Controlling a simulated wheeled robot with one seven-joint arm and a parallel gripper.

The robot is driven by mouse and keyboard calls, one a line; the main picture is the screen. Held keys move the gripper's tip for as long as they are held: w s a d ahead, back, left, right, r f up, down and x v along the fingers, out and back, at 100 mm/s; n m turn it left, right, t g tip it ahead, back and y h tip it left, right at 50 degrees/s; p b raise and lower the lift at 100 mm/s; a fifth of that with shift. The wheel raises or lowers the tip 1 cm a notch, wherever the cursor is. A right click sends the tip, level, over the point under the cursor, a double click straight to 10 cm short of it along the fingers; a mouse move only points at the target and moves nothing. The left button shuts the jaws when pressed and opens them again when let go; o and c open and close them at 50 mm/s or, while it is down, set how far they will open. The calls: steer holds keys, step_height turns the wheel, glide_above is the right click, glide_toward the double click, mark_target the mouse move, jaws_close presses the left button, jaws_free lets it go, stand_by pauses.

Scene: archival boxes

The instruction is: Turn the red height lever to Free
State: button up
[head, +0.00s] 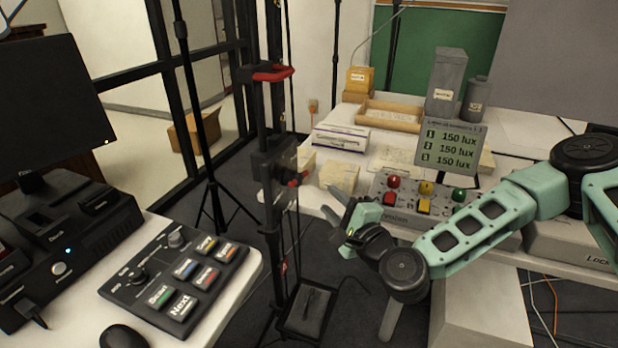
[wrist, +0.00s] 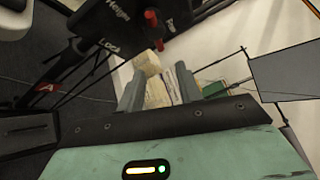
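The red height lever (wrist: 153,28) sticks out from a black housing (wrist: 120,25) in the wrist view. "Height" and "Lock" labels show on the housing; another small label right of the lever is too small to read. In the head view the lever (head: 297,180) is a small red piece on the black column's housing (head: 272,163). My gripper (wrist: 159,88) has its two grey fingers apart with nothing between them. The lever lies beyond the fingertips, not touching them. In the head view my gripper (head: 332,205) is right of and slightly below the lever.
The black column (head: 270,215) carries a red-trimmed handle (head: 268,72) higher up. A white table (head: 315,200) behind holds boxes, a lux display (head: 450,145) and coloured buttons. A desk with a button panel (head: 175,275) stands at left. A black tripod (head: 213,190) is nearby.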

mark_target(295, 177)
steer(key=x, duration=1)
steer(key=shift+w+a+p, duration=0.2)
steer(key=shift+w+p, duration=0.05)
steer(key=shift+p, duration=0.2)
jaws_close()
